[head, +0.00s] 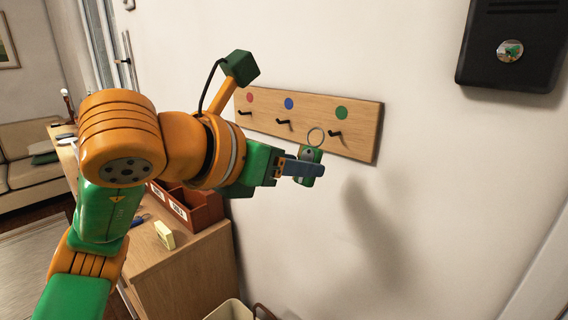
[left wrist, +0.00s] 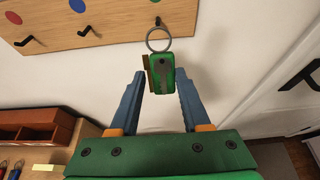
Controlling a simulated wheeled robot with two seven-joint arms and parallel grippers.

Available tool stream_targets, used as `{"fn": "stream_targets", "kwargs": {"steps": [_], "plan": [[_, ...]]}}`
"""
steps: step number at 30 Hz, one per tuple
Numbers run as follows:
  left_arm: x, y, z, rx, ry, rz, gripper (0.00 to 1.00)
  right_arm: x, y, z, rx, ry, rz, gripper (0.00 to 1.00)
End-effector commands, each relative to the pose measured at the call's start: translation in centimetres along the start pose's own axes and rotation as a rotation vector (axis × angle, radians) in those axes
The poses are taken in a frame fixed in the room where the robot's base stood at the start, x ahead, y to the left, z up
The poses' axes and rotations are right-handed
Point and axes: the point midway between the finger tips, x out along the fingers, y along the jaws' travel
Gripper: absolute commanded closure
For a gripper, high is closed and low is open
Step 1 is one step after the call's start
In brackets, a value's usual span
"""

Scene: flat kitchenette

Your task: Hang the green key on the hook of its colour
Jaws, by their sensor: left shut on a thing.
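The green key's tag (head: 311,158) is upright in my left gripper (head: 305,168), with its metal ring (head: 316,136) on top. The tag also shows in the left wrist view (left wrist: 161,73), between the fingertips (left wrist: 160,84). The wooden hook board (head: 360,142) is on the wall, with red, blue and green dots, each above a black hook. The hook (head: 336,134) under the green dot (head: 341,113) is just right of the ring in the head view. In the left wrist view the ring is just below that hook (left wrist: 158,21). I cannot tell whether they touch. My right gripper is out of view.
A wooden cabinet (head: 185,275) stands below, with a red-brown organiser (head: 202,210) and a small yellow block (head: 165,234) on it. A black box (head: 510,45) is on the wall at upper right. The wall right of the board is clear.

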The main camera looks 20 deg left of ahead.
Motion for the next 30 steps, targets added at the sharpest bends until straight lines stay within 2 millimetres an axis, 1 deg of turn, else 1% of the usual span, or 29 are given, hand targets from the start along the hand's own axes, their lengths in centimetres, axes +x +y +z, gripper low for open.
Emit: {"fn": "stream_targets", "kwargs": {"steps": [14,15,18,22,30], "plan": [[3.7,-0.1,1.4,0.001,0.002,-0.001,1.00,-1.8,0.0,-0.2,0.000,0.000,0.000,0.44],[4.1,0.0,1.1,0.001,0.002,-0.001,1.00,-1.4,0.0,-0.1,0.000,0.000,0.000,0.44],[4.7,0.0,1.0,0.001,0.001,-0.001,1.00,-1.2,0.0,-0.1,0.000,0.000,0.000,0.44],[5.2,0.0,0.8,0.001,0.000,0.001,1.00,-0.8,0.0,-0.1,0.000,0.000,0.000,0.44],[5.3,0.0,0.9,0.002,0.000,0.000,1.00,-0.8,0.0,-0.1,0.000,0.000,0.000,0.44]]}}
